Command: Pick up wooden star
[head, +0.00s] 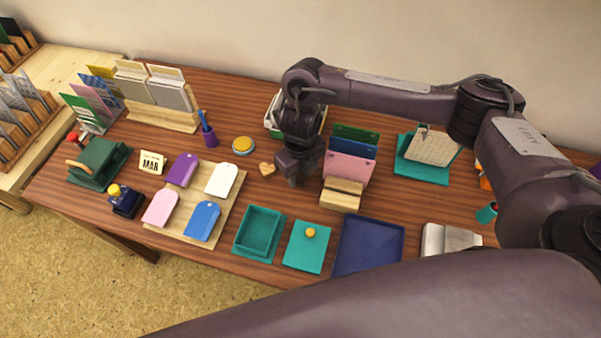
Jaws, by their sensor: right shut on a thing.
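My right gripper (295,178) is low over the middle of the table, pointing down. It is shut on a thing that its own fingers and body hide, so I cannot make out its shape. No wooden star shows plainly. A small light wooden piece (267,169) lies on the table just left of the gripper, apart from it; it looks more like a heart than a star. My left gripper is not in view.
Right of the gripper stand a wooden block holder (342,194) and upright pink and green cards (349,168). In front are a teal tray (246,246), a teal pad with a yellow knob (305,258) and a navy tray (368,246). Tags lie on a board (232,213) at left.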

